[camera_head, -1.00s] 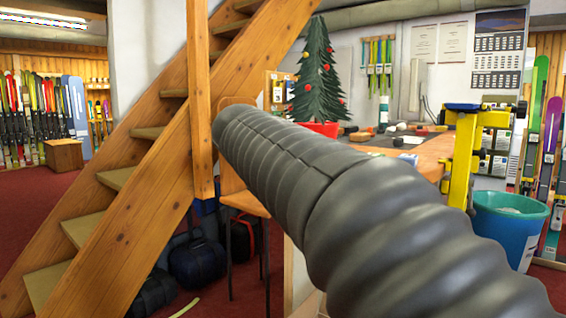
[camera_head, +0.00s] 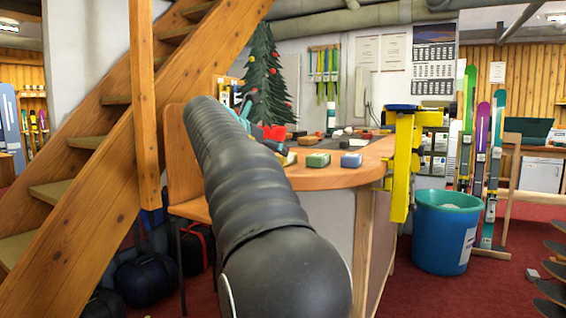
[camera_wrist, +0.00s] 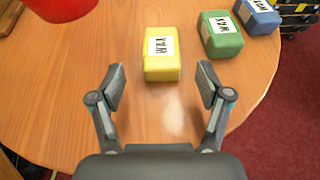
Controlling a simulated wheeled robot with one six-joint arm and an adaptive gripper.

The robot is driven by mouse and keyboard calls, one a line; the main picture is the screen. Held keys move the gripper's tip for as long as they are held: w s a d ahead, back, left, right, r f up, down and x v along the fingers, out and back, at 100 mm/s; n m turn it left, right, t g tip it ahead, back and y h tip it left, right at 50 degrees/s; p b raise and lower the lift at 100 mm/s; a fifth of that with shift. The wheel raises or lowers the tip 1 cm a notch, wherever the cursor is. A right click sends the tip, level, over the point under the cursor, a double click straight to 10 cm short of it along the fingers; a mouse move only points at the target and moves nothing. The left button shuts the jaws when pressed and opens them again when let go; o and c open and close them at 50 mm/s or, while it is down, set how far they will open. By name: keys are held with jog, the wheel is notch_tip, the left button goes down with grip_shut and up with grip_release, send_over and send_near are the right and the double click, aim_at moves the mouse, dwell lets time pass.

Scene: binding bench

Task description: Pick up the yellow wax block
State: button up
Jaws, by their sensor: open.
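The yellow wax block (camera_wrist: 162,54) lies on the wooden bench top (camera_wrist: 60,100) in the wrist view, with a white label on its upper face. My gripper (camera_wrist: 160,82) is open and empty. Its two fingers point toward the block, one to the left and one to the right of its near end, with bare wood between them. In the head view my arm covers much of the bench. The yellow block (camera_head: 288,159) shows there only as a small part beside the arm, left of the green block.
A green wax block (camera_wrist: 221,34) and a blue one (camera_wrist: 257,14) lie right of the yellow block. A red pot (camera_wrist: 62,6) stands at upper left. The bench edge curves along the right. A yellow clamp (camera_head: 402,160) and a blue bin (camera_head: 446,232) are at the bench's right.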

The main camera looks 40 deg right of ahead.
jog(key=shift+b+x, duration=0.4)
jog(key=shift+x, duration=2.8)
jog(key=shift+s, duration=0.15)
jog(key=c, duration=1.3)
